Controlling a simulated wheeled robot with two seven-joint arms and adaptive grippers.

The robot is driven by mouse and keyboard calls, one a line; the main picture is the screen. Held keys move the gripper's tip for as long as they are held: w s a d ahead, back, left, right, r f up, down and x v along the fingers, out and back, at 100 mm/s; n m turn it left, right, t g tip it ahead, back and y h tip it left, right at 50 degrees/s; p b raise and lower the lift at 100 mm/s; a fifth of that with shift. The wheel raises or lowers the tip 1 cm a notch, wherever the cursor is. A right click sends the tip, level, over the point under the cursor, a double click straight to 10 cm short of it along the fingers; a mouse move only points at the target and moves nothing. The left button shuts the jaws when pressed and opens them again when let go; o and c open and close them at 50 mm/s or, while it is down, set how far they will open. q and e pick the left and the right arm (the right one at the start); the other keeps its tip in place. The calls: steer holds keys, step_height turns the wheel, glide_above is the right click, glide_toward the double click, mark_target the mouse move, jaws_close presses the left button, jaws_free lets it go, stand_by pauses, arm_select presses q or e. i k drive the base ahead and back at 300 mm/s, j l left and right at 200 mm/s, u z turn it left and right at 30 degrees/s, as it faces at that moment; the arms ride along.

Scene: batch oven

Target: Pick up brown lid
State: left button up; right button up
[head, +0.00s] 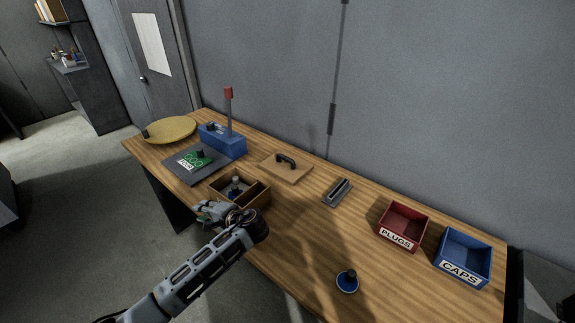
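The brown lid (273,168) is a flat wooden board with a black arched handle (286,161) on top. It lies flat on the wooden table, right of the blue block and behind the open wooden box. My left gripper (203,209) is at the table's front edge, by the near left side of that box. It is apart from the lid, to its front left. Its fingers are small and partly overlapped, so their opening is unclear. My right gripper is out of view.
The wooden box (260,197) has compartments and a dark knobbed piece (234,186) inside. A blue block with a red-topped post (229,140) stands left of the lid. A grey slotted bar (337,192), a red PLUGS bin (397,239) and a blue CAPS bin (462,268) are rightward. A blue-based knob (347,282) stands in front.

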mark_target(290, 169)
steer(key=k+j+z, duration=0.15)
steer(key=j+z, duration=0.3)
steer(key=k+j+z, duration=0.2)
steer(key=z, duration=0.25)
steer(key=j+z, duration=0.5)
steer(key=j, duration=0.25)
steer(key=j+z, duration=0.4)
steer(key=j, duration=0.35)
steer(key=j+z, duration=0.4)
steer(key=j, duration=0.4)
steer(key=k+j+z, duration=0.1)
steer(key=j, duration=0.35)
